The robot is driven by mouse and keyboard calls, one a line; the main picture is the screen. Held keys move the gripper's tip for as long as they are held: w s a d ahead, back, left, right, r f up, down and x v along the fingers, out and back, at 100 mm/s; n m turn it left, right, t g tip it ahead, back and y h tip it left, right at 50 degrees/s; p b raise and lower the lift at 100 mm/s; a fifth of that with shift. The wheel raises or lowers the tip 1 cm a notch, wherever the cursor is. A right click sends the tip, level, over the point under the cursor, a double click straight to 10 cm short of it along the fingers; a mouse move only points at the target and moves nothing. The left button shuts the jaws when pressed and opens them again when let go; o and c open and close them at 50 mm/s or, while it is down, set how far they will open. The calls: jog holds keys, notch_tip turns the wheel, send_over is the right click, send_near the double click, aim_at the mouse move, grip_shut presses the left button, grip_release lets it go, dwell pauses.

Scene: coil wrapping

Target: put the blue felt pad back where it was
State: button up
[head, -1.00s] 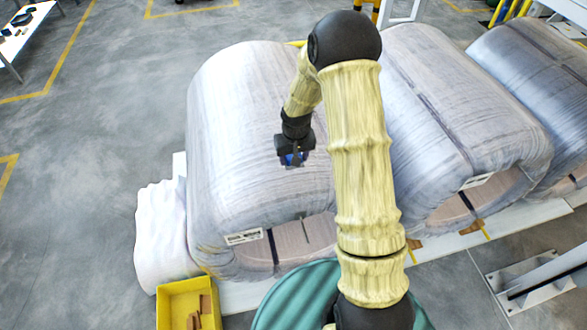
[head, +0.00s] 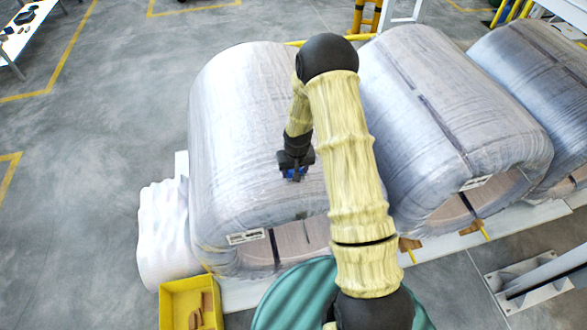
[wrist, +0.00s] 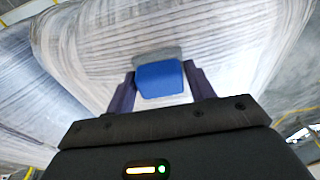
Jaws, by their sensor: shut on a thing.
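The blue felt pad (wrist: 160,80) is held between the two fingers of my gripper (wrist: 160,92) in the wrist view. In the head view the pad (head: 294,175) shows as a small blue patch at the tip of my gripper (head: 295,176). My gripper is over the upper front part of the left wrapped coil (head: 235,120). A grey strip lies just beyond the pad in the wrist view. I cannot tell whether the pad touches the coil.
A second wrapped coil (head: 440,110) stands close on the right, with a third (head: 530,85) beyond it. A yellow bin (head: 182,300) with brown blocks stands at front left, near a white roll (head: 165,230).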

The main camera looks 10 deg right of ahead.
jog(key=shift+d, duration=0.15)
jog(key=shift+s+f, duration=0.1)
jog(key=shift+f, duration=0.05)
jog(key=o, duration=1)
jog(key=shift+r, duration=0.65)
jog(key=r+b, duration=0.1)
jog(key=r, duration=0.2)
jog(key=s+r, duration=0.1)
jog(key=r, duration=0.3)
jog(key=r+b, duration=0.1)
jog(key=r, duration=0.3)
jog(key=shift+s+b, duration=0.3)
jog(key=shift+b, duration=0.05)
